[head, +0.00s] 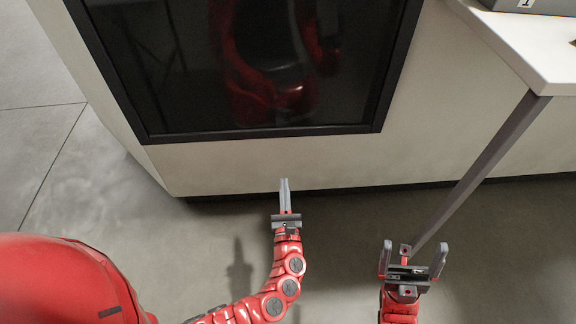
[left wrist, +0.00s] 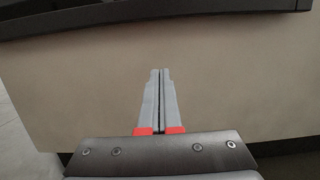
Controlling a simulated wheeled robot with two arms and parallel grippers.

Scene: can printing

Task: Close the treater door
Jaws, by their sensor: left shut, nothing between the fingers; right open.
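The treater door (head: 265,60) is a dark glass panel in a black frame on the pale machine front. It looks flush with the front, and red reflections of my arms show in the glass. The lower edge of its black frame (left wrist: 150,20) crosses the top of the left wrist view. My left gripper (head: 285,182) is shut and empty, below the door's lower edge in the picture; it also shows in the left wrist view (left wrist: 160,72), pointing at the pale panel. My right gripper (head: 414,246) is open and empty, further right, away from the door.
The pale machine body (head: 230,165) continues below the door down to a dark base gap. A white table (head: 530,50) with a grey leg (head: 480,170) stands at the right, its leg close to my right gripper. A grey box (head: 535,5) sits on it. Floor at left is clear.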

